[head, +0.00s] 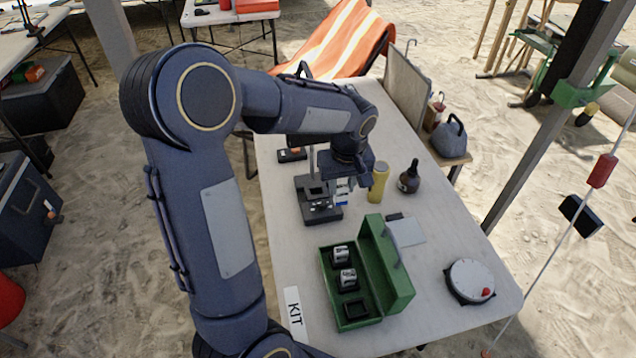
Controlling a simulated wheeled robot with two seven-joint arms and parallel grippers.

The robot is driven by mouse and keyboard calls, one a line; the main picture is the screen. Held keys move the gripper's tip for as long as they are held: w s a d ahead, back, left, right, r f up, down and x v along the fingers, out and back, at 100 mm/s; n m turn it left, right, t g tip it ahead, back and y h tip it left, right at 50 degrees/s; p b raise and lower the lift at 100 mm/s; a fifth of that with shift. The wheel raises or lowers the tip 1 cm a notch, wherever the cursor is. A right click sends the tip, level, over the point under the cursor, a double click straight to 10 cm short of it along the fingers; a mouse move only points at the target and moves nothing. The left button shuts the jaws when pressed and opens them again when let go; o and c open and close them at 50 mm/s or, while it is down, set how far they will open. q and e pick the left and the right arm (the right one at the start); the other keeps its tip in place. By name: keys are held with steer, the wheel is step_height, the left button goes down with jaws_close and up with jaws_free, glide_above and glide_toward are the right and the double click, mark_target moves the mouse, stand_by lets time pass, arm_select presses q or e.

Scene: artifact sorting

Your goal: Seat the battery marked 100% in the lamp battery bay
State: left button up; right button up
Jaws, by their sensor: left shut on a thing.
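My left gripper (343,186) is over the table, just right of a dark stand-like device (318,205). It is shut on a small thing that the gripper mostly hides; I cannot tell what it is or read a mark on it. A green case (371,304) stands open at the front. Two silver and black blocks that look like batteries, a rear one (340,255) and a front one (348,278), sit in it, with an empty square slot (355,309) in front. Their marks are too small to read. I cannot identify the lamp bay for certain. My right gripper is out of view.
A yellow cylinder (379,182) and a dark bottle (409,178) stand close right of my left gripper. A round white device with a red button (471,279) sits at the front right. A KIT label (295,314) lies left of the case.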

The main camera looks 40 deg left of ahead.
arm_select(q)
steer(key=w+a+f+p, duration=0.1)
steer(key=w+a+f, duration=0.1)
steer(key=a+f, duration=0.2)
steer(key=w+a+f+p, duration=0.1)
steer(key=w+a+f, duration=0.1)
steer(key=a+f, duration=0.2)
steer(key=w+a+f+p, duration=0.1)
steer(key=w+a+f, duration=0.1)
steer(key=a+f, duration=0.2)
steer(key=shift+w+a+f+p, duration=0.25)
steer(key=shift+w+f+p, duration=0.05)
steer(key=shift+f+p, duration=0.1)
steer(key=shift+f, duration=0.25)
steer(key=o, duration=0.5)
steer(key=shift+b, duration=0.35)
steer(key=o, duration=0.5)
steer(key=shift+c, duration=0.2)
